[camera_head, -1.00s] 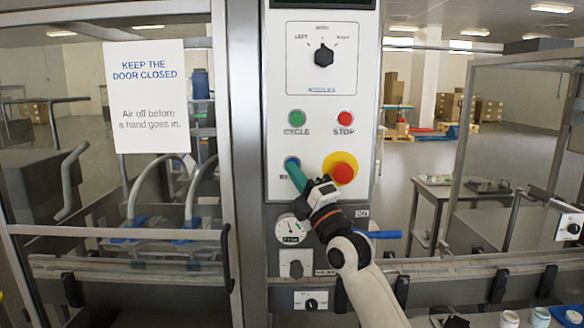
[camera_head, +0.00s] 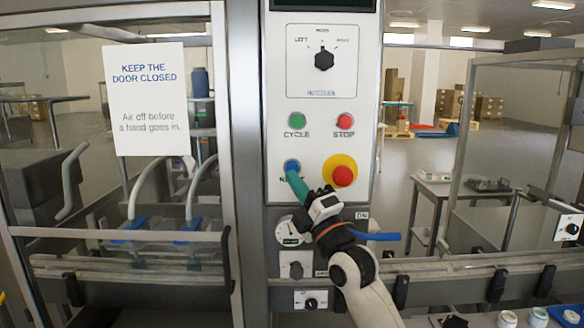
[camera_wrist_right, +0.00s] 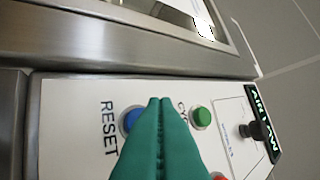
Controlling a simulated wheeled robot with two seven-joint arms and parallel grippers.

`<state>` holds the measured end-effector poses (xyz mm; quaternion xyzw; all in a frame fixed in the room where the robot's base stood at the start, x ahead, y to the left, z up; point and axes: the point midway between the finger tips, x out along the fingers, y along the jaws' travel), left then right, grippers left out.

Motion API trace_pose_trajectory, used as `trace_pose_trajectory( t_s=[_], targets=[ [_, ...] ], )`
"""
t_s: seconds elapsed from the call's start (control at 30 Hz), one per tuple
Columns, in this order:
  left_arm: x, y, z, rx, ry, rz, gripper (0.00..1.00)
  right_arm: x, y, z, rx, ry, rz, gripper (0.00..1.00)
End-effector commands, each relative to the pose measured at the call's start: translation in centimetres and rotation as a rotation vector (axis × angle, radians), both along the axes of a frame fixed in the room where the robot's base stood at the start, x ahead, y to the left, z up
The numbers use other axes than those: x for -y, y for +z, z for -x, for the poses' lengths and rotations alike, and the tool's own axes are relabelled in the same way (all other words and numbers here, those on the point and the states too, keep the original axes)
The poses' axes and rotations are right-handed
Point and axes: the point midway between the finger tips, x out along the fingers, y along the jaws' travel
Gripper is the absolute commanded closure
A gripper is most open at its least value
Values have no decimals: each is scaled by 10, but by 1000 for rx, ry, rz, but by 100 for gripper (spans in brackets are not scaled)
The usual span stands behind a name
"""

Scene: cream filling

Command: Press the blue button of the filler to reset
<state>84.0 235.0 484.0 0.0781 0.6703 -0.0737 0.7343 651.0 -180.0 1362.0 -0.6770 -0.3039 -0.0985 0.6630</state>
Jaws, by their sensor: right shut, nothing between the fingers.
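The blue reset button (camera_head: 292,166) sits on the white control panel (camera_head: 320,95), left of the red emergency stop on its yellow base. The blue button (camera_wrist_right: 131,120) also shows in the right wrist view beside the word RESET, partly covered by my finger. My right gripper (camera_head: 293,178) is shut and empty, its green fingertips just below the blue button in the head view. In the right wrist view the green fingertips (camera_wrist_right: 160,102) are together, at the button's edge in the picture. I cannot tell whether they touch the panel. My left gripper is not in view.
The panel also bears a green CYCLE button (camera_head: 297,120), a red STOP button (camera_head: 344,120), the emergency stop (camera_head: 343,176) and a black mode knob (camera_head: 324,57). A gauge (camera_head: 290,232) and a blue lever (camera_head: 381,237) are below. A glass door (camera_head: 100,200) stands left.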

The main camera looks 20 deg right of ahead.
Motion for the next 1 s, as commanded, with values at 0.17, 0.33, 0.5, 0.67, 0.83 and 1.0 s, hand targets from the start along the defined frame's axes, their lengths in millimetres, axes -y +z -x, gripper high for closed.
trace_pose_trajectory(
  t_s=[0.17, 0.33, 0.5, 0.67, 0.83, 1.0],
  targets=[
    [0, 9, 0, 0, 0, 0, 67, -5, 2, 18, -2, 1, -1, 100],
    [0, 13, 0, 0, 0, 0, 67, -8, 1, 31, -1, 0, -1, 100],
    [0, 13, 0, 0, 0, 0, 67, -9, 0, 34, -1, 0, -1, 100],
    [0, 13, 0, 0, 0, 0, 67, -8, 0, 33, -1, 0, -1, 100],
    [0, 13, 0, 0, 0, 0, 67, -8, 0, 33, -1, 0, -1, 100],
    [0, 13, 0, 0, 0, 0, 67, -9, 0, 33, -3, 0, -1, 100]
  ],
)
